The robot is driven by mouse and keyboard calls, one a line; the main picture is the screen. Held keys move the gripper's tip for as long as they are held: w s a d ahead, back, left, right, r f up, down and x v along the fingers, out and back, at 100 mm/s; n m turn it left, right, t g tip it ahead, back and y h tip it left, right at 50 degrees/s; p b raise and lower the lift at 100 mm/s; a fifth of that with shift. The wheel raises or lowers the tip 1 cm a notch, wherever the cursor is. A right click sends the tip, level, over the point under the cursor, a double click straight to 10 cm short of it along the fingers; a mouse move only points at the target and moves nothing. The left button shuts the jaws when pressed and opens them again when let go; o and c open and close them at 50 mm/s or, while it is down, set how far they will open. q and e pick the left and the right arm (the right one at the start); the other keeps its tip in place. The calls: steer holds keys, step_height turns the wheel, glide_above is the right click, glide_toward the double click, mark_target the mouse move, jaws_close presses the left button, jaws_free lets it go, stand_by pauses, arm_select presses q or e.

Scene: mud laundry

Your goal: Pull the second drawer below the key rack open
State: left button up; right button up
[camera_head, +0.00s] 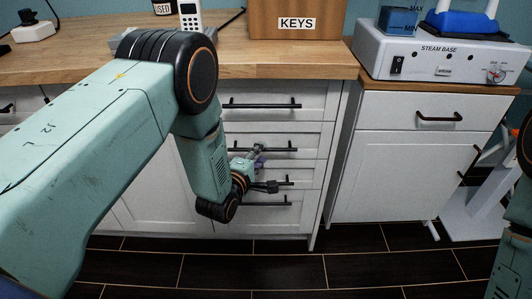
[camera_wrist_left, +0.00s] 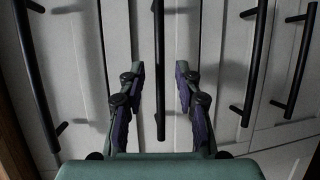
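The key rack (camera_head: 296,22), a brown box marked KEYS, stands on the counter above a white stack of drawers with dark bar handles. The second drawer (camera_head: 312,141) looks shut; its handle (camera_head: 284,149) shows in the head view, partly behind my gripper. My left gripper (camera_head: 266,170) is in front of the stack near the second and third handles. In the left wrist view, the gripper (camera_wrist_left: 160,72) is open, with one dark handle (camera_wrist_left: 158,30) between its fingers and a gap on each side. My right gripper is out of view.
The top drawer (camera_head: 310,92) and bottom drawer (camera_head: 300,215) look shut. A white cabinet (camera_head: 400,165) with a steam base (camera_head: 435,55) on top stands to the right. The dark tiled floor (camera_head: 330,265) in front is clear.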

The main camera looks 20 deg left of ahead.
mark_target(265, 150)
arm_select(q)
steer(key=shift+b+x, duration=0.5)
steer(key=shift+x, duration=1.35)
steer(key=shift+c, duration=0.4)
jaws_close()
